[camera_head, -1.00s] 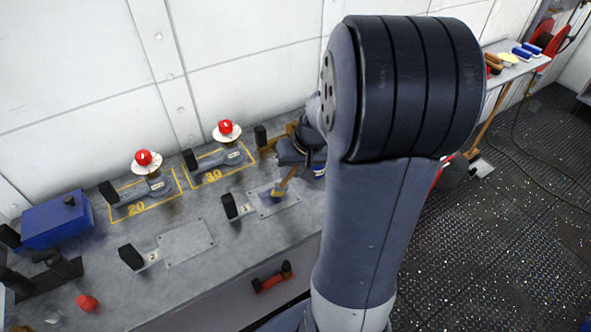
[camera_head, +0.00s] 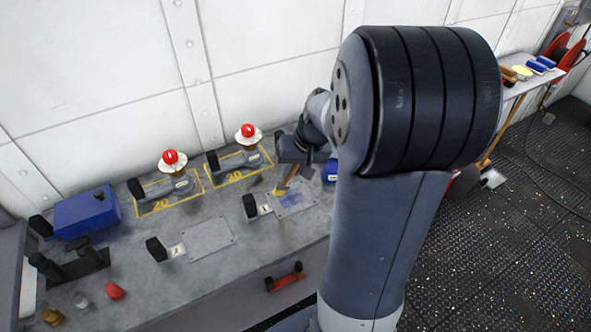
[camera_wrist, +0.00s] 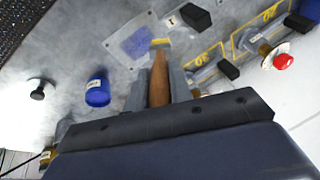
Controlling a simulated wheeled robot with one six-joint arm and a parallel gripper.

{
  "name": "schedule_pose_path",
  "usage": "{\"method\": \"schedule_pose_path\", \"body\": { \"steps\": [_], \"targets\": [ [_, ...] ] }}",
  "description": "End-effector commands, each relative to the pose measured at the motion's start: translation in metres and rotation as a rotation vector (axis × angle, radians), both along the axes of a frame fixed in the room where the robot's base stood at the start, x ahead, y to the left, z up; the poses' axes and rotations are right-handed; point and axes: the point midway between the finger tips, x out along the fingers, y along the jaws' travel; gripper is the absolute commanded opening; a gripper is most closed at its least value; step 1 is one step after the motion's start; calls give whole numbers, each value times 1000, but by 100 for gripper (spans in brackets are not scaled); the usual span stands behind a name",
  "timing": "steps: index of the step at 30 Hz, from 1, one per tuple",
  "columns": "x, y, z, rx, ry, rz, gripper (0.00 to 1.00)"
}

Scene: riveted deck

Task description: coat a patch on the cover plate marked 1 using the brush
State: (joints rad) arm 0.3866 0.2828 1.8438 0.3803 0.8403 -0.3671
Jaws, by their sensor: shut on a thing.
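The brush (camera_wrist: 158,66) has a brown wooden handle and a yellowish band near its tip. My gripper (camera_wrist: 158,92) is shut on the handle, one finger on each side. In the head view the brush (camera_head: 289,177) slants down to the upper left part of the cover plate marked 1 (camera_head: 308,204). The plate (camera_wrist: 122,57) bears a blue coated patch (camera_wrist: 137,42), also visible in the head view (camera_head: 291,199). The brush tip is beside the patch; I cannot tell whether it touches the plate. My arm hides part of the bench to the right.
A second cover plate (camera_head: 207,240) lies to the left. Two red-topped fixtures (camera_head: 170,160) (camera_head: 248,133) stand behind, by yellow-marked areas. A blue can (camera_wrist: 97,92) and a dark knob (camera_wrist: 37,92) are near my gripper. A blue box (camera_head: 87,215) stands at left.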

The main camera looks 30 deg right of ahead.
Motion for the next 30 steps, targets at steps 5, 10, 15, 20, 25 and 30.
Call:
{"method": "schedule_pose_path", "body": {
  "steps": [5, 10, 15, 20, 25, 30],
  "targets": [
    [3, 2, 21, -1, -1, 2, 0],
    [5, 4, 33, 0, -1, 2, 0],
    [6, 5, 34, 0, -1, 2, 0],
    [6, 4, 34, 0, -1, 2, 0],
    [6, 4, 34, 1, 0, 1, 0],
    [6, 4, 34, 1, 0, 1, 0]
  ]
}}
